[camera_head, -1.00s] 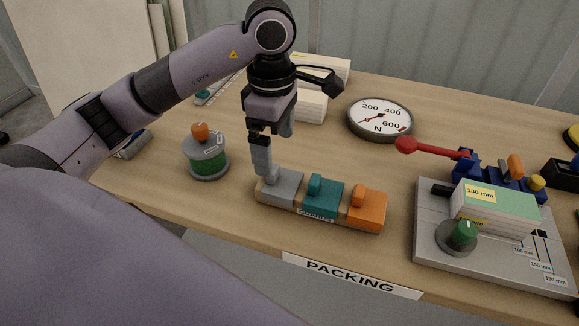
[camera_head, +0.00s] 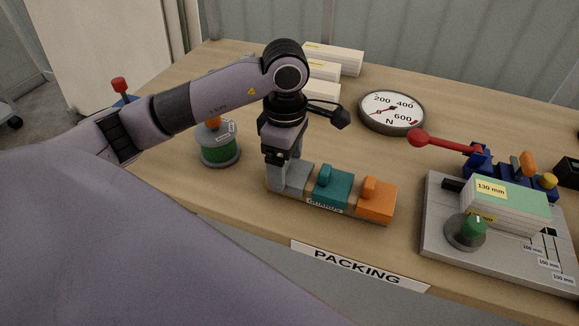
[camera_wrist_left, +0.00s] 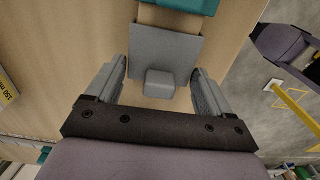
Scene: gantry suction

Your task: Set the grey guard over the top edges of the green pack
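The grey guard (camera_head: 297,178) is the leftmost of three guards on a wooden rack; it has a small raised knob. My left gripper (camera_head: 278,180) points down at it. In the left wrist view, the gripper (camera_wrist_left: 160,82) is open, with its fingers on either side of the guard's grey knob (camera_wrist_left: 160,84) and gaps showing on both sides. The green pack (camera_head: 512,205), a stack with a green top sheet and a yellow 130 mm label, lies on a grey metal plate (camera_head: 445,262) at the right.
Teal (camera_head: 333,187) and orange (camera_head: 376,201) guards sit right of the grey one. A red-handled blue clamp (camera_head: 480,160) and a green-topped knob (camera_head: 466,232) flank the pack. A round dial (camera_head: 391,112) and a green spool (camera_head: 219,152) stand nearby.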

